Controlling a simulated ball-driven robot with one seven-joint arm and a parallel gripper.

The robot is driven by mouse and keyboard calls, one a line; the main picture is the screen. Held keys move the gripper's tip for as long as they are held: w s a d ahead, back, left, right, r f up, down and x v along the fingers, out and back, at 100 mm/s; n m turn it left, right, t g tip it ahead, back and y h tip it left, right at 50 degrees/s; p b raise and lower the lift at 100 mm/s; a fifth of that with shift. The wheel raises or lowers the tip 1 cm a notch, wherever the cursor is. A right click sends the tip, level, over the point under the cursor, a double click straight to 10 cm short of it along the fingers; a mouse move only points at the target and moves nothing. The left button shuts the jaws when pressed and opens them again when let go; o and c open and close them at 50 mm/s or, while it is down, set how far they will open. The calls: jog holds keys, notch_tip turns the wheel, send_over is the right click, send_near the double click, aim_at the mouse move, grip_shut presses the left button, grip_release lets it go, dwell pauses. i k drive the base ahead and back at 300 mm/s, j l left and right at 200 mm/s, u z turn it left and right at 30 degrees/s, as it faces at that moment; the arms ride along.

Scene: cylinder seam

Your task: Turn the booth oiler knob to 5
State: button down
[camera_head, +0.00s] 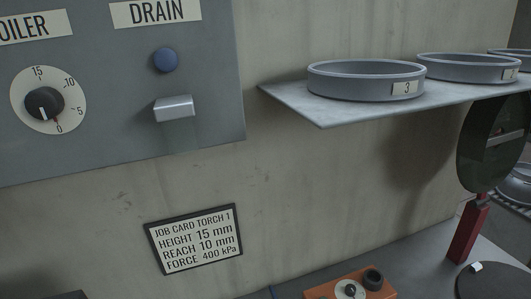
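The oiler knob (44,103) is a black knob on a white round dial (20,88) at the left of the grey panel. The dial reads 15 at the top, then 10, 5 and 0 going down the right side. A red mark at the knob's lower right edge points close to 0. The label above it (33,27) is cut off at the left and reads "OILER". My gripper is not in view.
Right of the knob are a DRAIN label (155,12), a blue button (166,60) and a grey lever block (174,108). A shelf (325,118) with grey dishes (366,80) juts out at right. A job card (194,240) hangs below; an orange box (350,288) sits lower down.

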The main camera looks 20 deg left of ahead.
aim_at(43, 103)
jog(key=j+u, duration=0.15)
jog(key=u, duration=1)
